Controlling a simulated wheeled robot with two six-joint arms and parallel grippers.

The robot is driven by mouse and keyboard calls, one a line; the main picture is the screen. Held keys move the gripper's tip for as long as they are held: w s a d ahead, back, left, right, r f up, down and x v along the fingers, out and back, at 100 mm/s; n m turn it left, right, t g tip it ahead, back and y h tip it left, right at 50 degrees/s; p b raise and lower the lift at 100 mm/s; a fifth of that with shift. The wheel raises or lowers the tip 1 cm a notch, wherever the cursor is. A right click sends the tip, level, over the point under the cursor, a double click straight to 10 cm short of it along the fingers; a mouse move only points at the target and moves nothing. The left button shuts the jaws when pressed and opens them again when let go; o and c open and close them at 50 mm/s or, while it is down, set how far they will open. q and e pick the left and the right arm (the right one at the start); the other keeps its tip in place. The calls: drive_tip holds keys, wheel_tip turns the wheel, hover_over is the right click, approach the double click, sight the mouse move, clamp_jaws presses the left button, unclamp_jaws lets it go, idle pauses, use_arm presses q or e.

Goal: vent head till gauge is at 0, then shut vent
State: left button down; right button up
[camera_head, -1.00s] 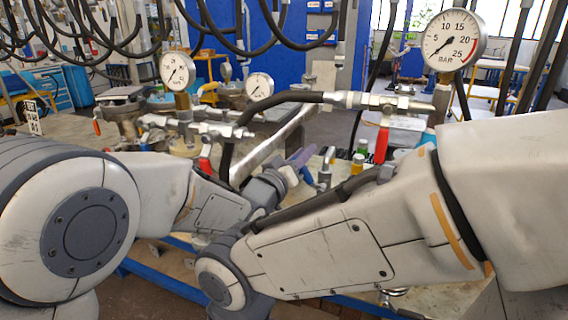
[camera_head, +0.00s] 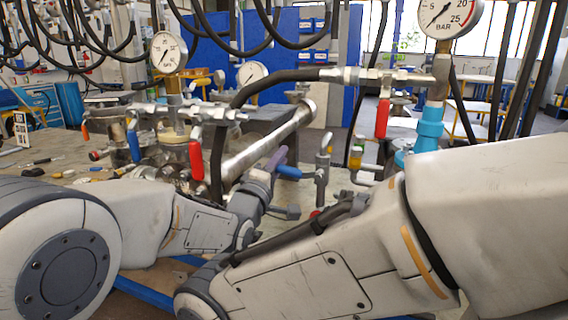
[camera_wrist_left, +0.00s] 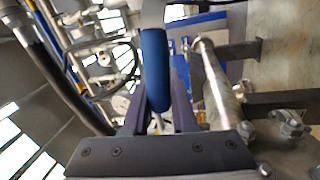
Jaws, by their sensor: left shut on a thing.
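My left gripper (camera_head: 279,162) has purple fingers around a blue lever handle (camera_head: 290,172), beside a small upright valve pipe (camera_head: 322,172). In the left wrist view the blue handle (camera_wrist_left: 155,70) lies between the fingers. Three round white gauges show: left (camera_head: 168,52), middle (camera_head: 252,73) and right (camera_head: 450,14), the last cut by the top edge. The right gauge's needle points to the lower left, below its 5 mark; the other two are too small to read exactly. Which gauge belongs to the head I cannot tell. My right gripper is not in view.
Red lever handles hang at the right (camera_head: 382,118) and left (camera_head: 196,160) valves. Black hoses (camera_head: 232,130) loop close by and overhead. A thick metal pipe (camera_head: 268,140) runs behind my left gripper. Tools lie on the bench at left (camera_head: 50,165).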

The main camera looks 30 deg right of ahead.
use_arm(q)
drive_tip(key=shift+d+f+n+b, duration=0.1)
drive_tip(key=shift+f+n+b, duration=0.55)
drive_tip(key=shift+f+n, duration=0.3)
drive_tip(key=c, duration=0.7)
unclamp_jaws()
drive_tip(key=shift+d, duration=0.1)
drive_tip(key=shift+a, duration=0.2)
drive_tip(key=b+v, duration=0.1)
drive_tip(key=v, duration=0.9)
drive_tip(key=shift+s, duration=0.25)
